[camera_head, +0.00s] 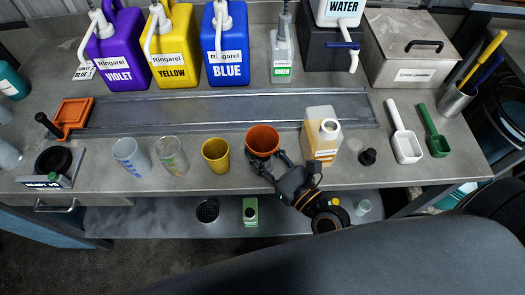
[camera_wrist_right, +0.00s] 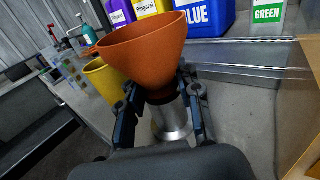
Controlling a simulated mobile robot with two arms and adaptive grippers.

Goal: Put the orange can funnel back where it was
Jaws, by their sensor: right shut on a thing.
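The orange can funnel (camera_head: 263,140) is upright near the front of the bench, between the yellow cup and the clear jug. My right gripper (camera_head: 279,160) is shut on it, coming from the front right. In the right wrist view the funnel (camera_wrist_right: 143,48) fills the upper middle, wide mouth up, with the gripper fingers (camera_wrist_right: 160,108) on both sides of its dark, narrow lower part. A silver metal cylinder (camera_wrist_right: 172,120) shows right below the funnel; I cannot tell whether the two touch. My left gripper is not in view.
The yellow cup (camera_head: 216,155) stands left of the funnel, with two clear beakers (camera_head: 172,155) further left. The clear jug with amber liquid (camera_head: 321,135) is close on the right, then a black stopper (camera_head: 368,156). A metal rail tray (camera_head: 230,112) runs behind.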

